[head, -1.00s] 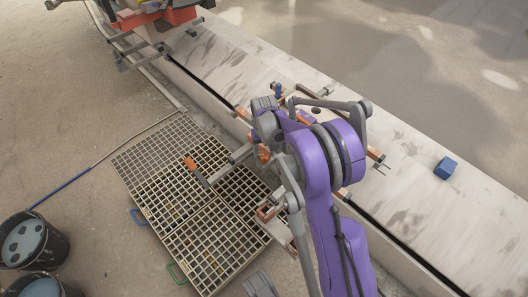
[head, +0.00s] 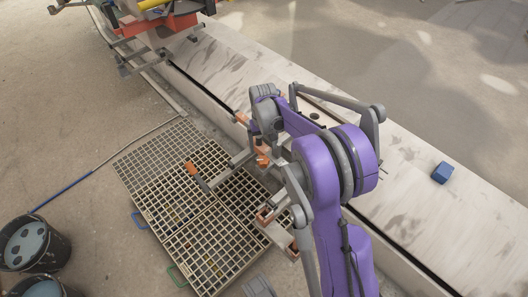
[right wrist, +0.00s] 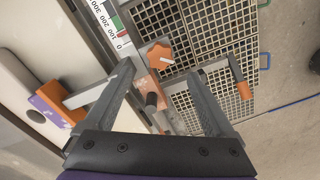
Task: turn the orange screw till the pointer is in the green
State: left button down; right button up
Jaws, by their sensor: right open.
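The orange screw (right wrist: 158,55) has a star-shaped knob and shows in the right wrist view, near the end of an orange and grey bracket. My right gripper (right wrist: 160,72) is open, its two grey fingers on either side of the knob in that picture, with nothing held. I cannot tell how far the fingertips are from the knob. A white scale (right wrist: 112,24) with black numbers and a green patch lies left of the knob. In the head view my purple arm hides most of this spot. My left gripper is not in view.
A metal grating (head: 165,180) lies left of the pale ledge (head: 440,210). An orange-handled clamp (head: 192,168) stands over it. A blue block (head: 442,173) sits on the ledge. Dark buckets (head: 28,243) stand at the lower left. An orange block (right wrist: 58,103) is beside my left-hand finger.

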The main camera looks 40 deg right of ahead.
jog(key=shift+r, duration=1.85)
